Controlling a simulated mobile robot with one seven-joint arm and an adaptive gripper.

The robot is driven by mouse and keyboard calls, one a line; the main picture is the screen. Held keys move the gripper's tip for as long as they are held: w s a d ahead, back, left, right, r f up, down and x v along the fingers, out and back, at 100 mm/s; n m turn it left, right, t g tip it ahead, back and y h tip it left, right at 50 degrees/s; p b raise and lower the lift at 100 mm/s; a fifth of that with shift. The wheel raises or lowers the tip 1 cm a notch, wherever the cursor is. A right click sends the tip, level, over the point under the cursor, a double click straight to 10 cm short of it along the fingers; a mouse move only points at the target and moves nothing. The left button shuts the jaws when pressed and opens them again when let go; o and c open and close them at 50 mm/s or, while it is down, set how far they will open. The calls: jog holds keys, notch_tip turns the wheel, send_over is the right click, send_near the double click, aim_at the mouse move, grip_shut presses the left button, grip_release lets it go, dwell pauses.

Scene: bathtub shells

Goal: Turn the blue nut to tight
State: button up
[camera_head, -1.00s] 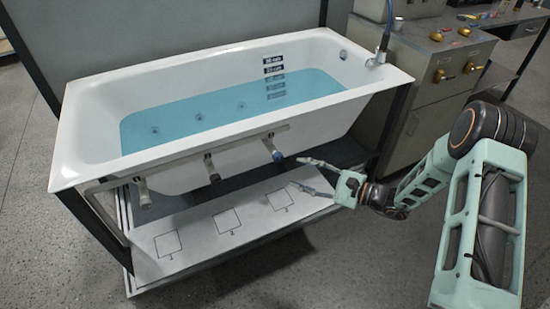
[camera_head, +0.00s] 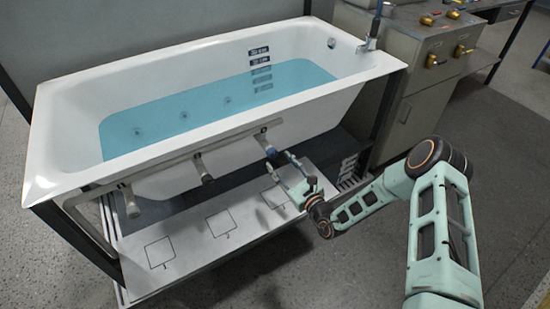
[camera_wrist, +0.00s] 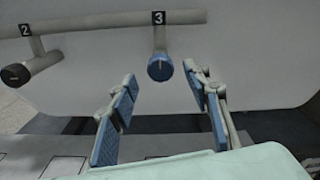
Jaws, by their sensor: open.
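The blue nut (camera_head: 271,152) sits on the end of the rightmost pipe stub, under the tub's front rim. In the wrist view the blue nut (camera_wrist: 160,68) faces the camera below the label 3. My gripper (camera_head: 281,168) is open and close to the nut, slightly below and to its right in the head view. In the wrist view my gripper (camera_wrist: 164,97) has its two blue-padded fingers spread, with the nut just beyond and between their tips. The fingers appear apart from the nut.
The pipe (camera_wrist: 90,23) runs along the white bathtub (camera_head: 40,150). A dark-ended stub (camera_wrist: 18,73) labelled 2 is left of the nut. Below lies a white board (camera_head: 190,222) with numbered squares. A grey cabinet (camera_head: 410,105) stands at the right.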

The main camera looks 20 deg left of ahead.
aim_at(274, 155)
jog(key=shift+x, duration=2.05)
jog(key=shift+c, duration=0.6)
jog(key=c, duration=1)
